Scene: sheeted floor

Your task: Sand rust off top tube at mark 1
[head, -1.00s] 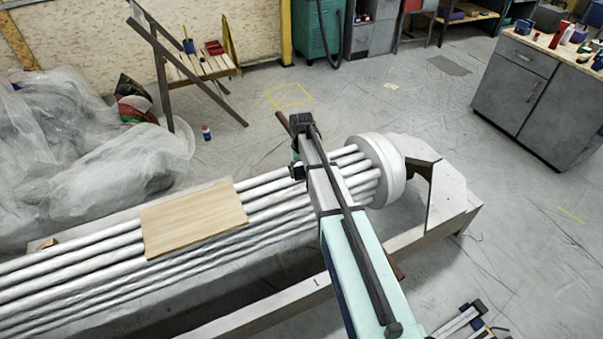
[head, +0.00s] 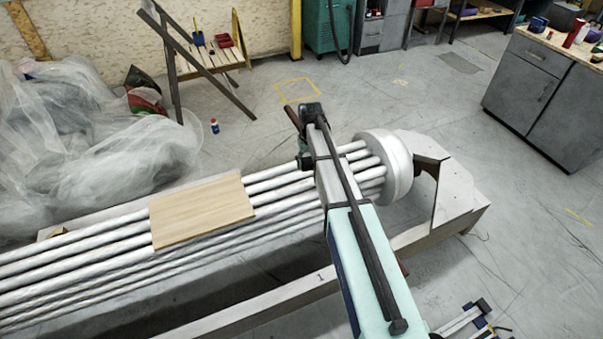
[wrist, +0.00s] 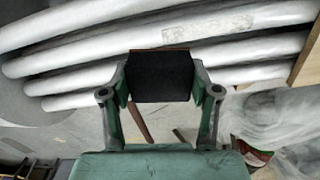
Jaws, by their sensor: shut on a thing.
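A bundle of pale grey tubes (head: 100,246) runs from lower left to a round white end cap (head: 392,165). In the wrist view the tubes (wrist: 80,62) cross behind my gripper (wrist: 160,78), which is shut on a dark block (wrist: 160,76) with a thin brown edge along its top. In the head view my gripper (head: 304,157) is at the far, top side of the bundle, left of the cap, partly hidden by my arm. I cannot tell whether the block touches a tube. A small "1" (head: 321,276) is on the near beam.
A wooden board (head: 202,210) lies across the tubes left of my arm. The long near beam (head: 270,308) runs in front. Clear plastic sheeting (head: 85,150) is heaped at left. A wooden stand (head: 205,60) and a small bottle (head: 215,126) are behind.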

